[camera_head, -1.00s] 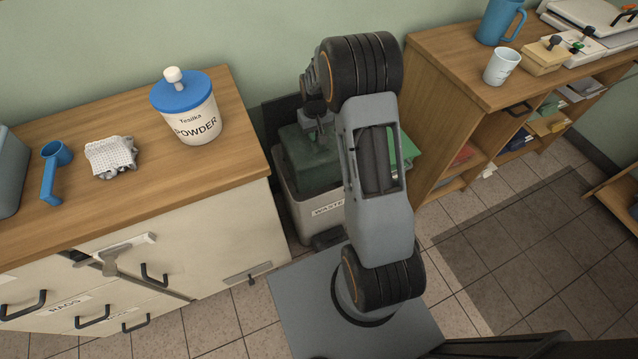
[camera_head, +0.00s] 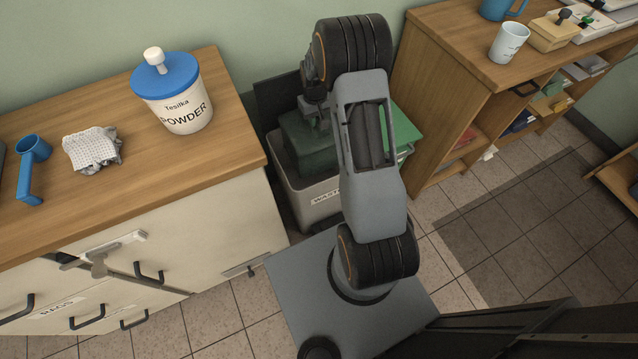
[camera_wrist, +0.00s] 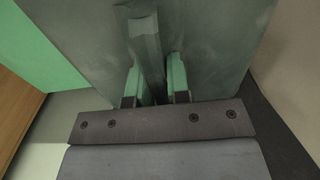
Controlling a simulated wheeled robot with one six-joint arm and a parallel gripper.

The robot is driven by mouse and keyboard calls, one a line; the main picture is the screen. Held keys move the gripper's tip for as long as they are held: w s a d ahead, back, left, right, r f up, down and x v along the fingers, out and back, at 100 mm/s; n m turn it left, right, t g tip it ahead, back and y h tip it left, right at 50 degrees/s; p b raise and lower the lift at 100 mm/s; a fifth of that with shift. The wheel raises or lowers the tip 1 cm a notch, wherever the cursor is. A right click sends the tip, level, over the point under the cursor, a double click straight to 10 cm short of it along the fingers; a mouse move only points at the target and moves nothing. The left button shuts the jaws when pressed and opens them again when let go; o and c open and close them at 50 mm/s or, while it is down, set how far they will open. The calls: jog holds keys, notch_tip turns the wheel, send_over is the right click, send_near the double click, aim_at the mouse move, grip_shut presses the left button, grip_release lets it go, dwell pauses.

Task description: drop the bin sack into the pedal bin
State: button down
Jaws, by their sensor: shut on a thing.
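The bin sack (camera_head: 300,148) is a dark green, boxy bag with a narrow neck, at the mouth of the pedal bin. The pedal bin (camera_head: 321,212) is pale grey with a "WASTE" label, standing on the floor between the two wooden-topped units. My gripper (camera_head: 318,120) points down above the bin. In the wrist view my gripper (camera_wrist: 152,84) is shut on the neck of the sack (camera_wrist: 205,45). My arm hides the bin's right side. I cannot tell how far the sack sits below the rim.
A dark upright panel (camera_head: 270,100) stands behind the bin. A bright green flat panel (camera_head: 404,132) lies right of it, partly hidden. The left counter (camera_head: 225,110) holds a powder tub (camera_head: 178,98), a cloth (camera_head: 92,150) and a blue scoop (camera_head: 31,165). A shelf unit (camera_head: 440,85) stands right.

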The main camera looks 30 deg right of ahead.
jog(key=shift+f+b, duration=0.65)
jog(key=shift+f, duration=0.6)
jog(key=c, duration=1)
grip_release()
jog(key=shift+a, duration=0.1)
jog(key=shift+f, duration=0.1)
notch_tip(320, 180, up, 14)
jog(key=p, duration=0.2)
